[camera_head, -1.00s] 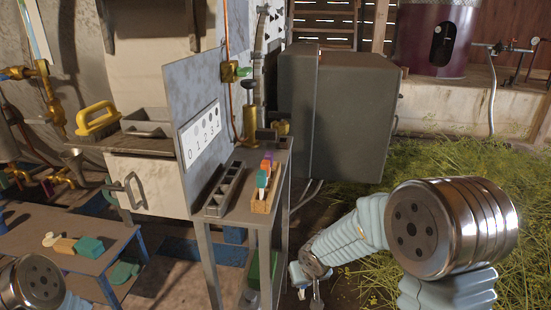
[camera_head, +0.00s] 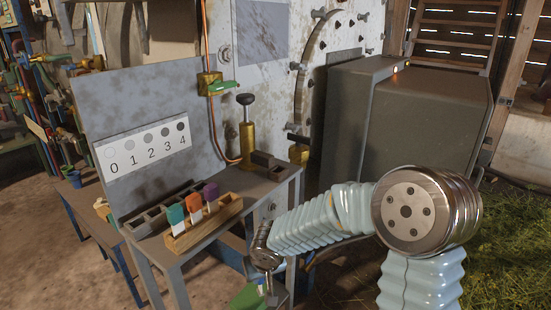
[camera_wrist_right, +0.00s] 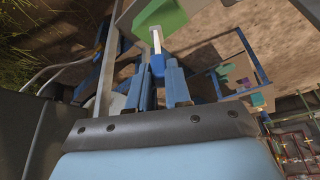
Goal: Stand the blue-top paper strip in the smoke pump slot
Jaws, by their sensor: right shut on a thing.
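The blue-top paper strip (camera_wrist_right: 157,66) is in my right gripper (camera_wrist_right: 158,80), which is shut on its blue top; its white end points away from the fingers in the right wrist view. In the head view my right gripper hangs low in front of the bench, and the strip is hard to make out there. The brass smoke pump (camera_head: 247,142) with a black knob stands at the back right of the bench, with a dark block (camera_head: 265,161) beside it. I cannot make out the slot clearly. My left gripper is out of view.
A wooden holder (camera_head: 205,232) with teal, orange and purple-topped strips stands at the bench front. A grey compartment tray (camera_head: 150,222) lies behind it. A panel with a 0 to 4 chart (camera_head: 147,148) rises behind. A green object (camera_wrist_right: 162,16) is close to the strip's white end.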

